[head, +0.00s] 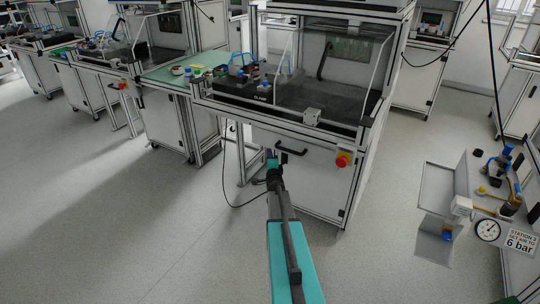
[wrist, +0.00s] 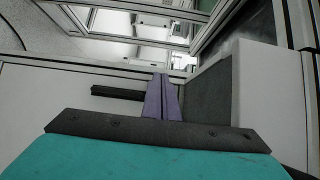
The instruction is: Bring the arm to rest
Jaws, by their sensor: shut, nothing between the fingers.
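My gripper (wrist: 161,98) shows in the wrist view as two purple-grey fingers side by side, closed together with nothing between them. In the head view my arm reaches forward from the bottom centre, and its end is in front of the white cabinet of the middle test station (head: 300,165). The gripper tips are small and hard to make out there. In the wrist view the cabinet front (wrist: 40,100) and its dark handle (wrist: 117,93) lie beyond the fingers. I cannot tell how far the fingers are from the cabinet.
A green-topped table (head: 175,73) stands to the left. A side bench with a pressure gauge (head: 487,230) and a "6 bar" sign (head: 519,241) is at the right. A black cable (head: 226,170) hangs to the floor. The left floor (head: 80,200) is clear.

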